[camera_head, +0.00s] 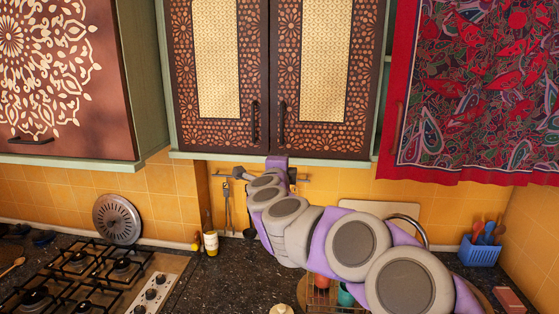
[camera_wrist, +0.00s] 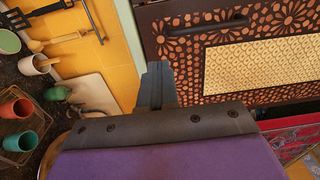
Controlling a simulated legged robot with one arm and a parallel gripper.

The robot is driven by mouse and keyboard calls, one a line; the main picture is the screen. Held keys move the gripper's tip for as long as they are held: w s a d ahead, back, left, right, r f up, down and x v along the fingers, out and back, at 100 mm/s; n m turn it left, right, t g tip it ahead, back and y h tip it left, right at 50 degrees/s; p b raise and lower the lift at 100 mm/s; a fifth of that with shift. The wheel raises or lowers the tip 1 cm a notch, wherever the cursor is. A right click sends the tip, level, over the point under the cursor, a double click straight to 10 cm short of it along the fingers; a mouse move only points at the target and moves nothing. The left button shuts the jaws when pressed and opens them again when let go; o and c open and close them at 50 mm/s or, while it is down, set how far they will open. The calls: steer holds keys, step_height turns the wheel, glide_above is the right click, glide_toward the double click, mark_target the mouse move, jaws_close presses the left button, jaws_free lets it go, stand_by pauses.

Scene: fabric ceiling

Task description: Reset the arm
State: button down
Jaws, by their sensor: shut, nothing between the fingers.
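My arm reaches up from the lower right of the head view toward the wall cabinets. My gripper (camera_head: 277,162) is at its end, in front of the lower edge of the middle cabinet (camera_head: 268,75). In the wrist view my gripper (camera_wrist: 157,75) has its fingers together, with nothing held. The cabinet's patterned doors (camera_wrist: 235,55) and a dark handle (camera_wrist: 207,30) are beyond the fingers there. I cannot tell whether the gripper touches the cabinet.
A patterned red cloth (camera_head: 480,90) hangs at the right, and a brown cabinet (camera_head: 65,80) is at the left. Below are a gas stove (camera_head: 90,280), a blue utensil holder (camera_head: 480,250) and a dish rack (camera_head: 325,296) with cups. Utensils (camera_wrist: 65,38) hang on the tiled wall.

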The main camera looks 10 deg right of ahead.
steer(key=s+a+n+y+b, duration=0.2)
steer(key=s+a+n+y, duration=0.75)
steer(key=a, duration=0.25)
steer(key=s+a+f+n+g+y+b, duration=0.25)
steer(key=s+f+n+g+y, duration=0.2)
steer(key=s+f+n, duration=0.35)
steer(key=s+d+f+n+g+h+b, duration=0.1)
steer(key=s+d+f+n+g+h, duration=0.2)
steer(key=s+f, duration=0.65)
steer(key=s+d+f+n+g+h+b, duration=0.1)
steer(key=s+d+f+g+h, duration=0.15)
steer(key=s+f+g, duration=0.55)
steer(key=s+d+f+g+h, duration=0.1)
steer(key=s+d+f, duration=0.3)
steer(key=s, duration=0.5)
steer(key=s+d+f+g+h+b, duration=0.1)
steer(key=s+d+f+g+h, duration=0.1)
steer(key=s+d+f, duration=0.2)
steer(key=shift+s+d+b, duration=0.3)
steer(key=shift+s+d, duration=1.3)
steer(key=shift+s, duration=1.55)
steer(key=c, duration=1.8)
jaws_free()
steer(key=shift+d+g, duration=0.25)
steer(key=shift+c, duration=0.2)
